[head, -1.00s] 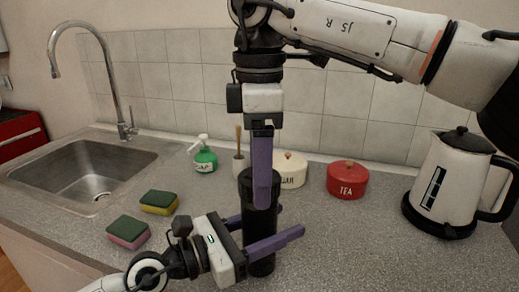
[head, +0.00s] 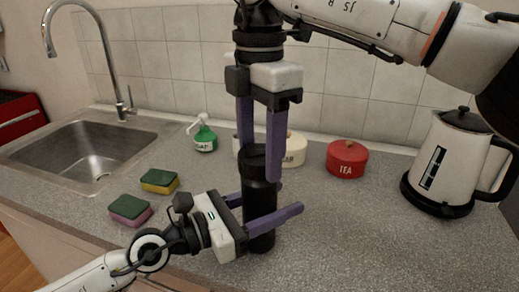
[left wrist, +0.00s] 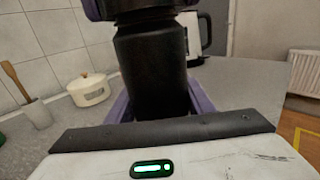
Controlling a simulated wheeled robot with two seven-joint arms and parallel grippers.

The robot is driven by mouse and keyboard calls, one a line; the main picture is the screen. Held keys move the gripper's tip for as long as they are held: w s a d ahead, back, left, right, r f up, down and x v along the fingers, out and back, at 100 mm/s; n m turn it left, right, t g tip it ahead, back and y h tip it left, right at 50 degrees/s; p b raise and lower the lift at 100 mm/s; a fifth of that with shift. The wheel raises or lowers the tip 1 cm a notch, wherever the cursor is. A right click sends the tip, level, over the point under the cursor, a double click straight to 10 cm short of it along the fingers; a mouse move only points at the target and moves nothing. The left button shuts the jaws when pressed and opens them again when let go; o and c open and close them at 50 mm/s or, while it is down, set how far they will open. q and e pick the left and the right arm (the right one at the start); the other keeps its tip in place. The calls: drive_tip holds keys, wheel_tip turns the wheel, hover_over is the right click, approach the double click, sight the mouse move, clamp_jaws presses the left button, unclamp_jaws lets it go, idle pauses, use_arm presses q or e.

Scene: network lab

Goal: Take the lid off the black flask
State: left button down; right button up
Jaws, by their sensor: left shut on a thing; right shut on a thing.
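The black flask (head: 261,192) stands upright on the counter. Its black lid (head: 256,158) is at the top, and I see no clear gap between lid and body. My left gripper (head: 263,206) comes from the lower left and is shut on the flask body, one purple finger on each side. My right gripper (head: 259,164) reaches down from above and is shut on the lid. In the left wrist view the dark flask body (left wrist: 152,75) rises between the left fingers; the lid is mostly cut off at the top edge.
A red tea pot (head: 346,158), a cream pot (head: 296,149) and a green soap bottle (head: 204,137) stand behind. A white kettle (head: 449,165) is at right. Two sponges (head: 130,208) (head: 159,181) and a sink (head: 85,155) are at left. The counter (head: 370,220) is clear front right.

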drive_tip(key=n, duration=1.9)
drive_tip(key=shift+n, duration=0.4)
drive_tip(key=n, duration=0.6)
drive_tip(key=shift+a+n, duration=0.1)
drive_tip(key=shift+n, duration=0.2)
drive_tip(key=n, duration=1)
drive_tip(key=shift+s+r, duration=0.1)
drive_tip(key=n, duration=1.2)
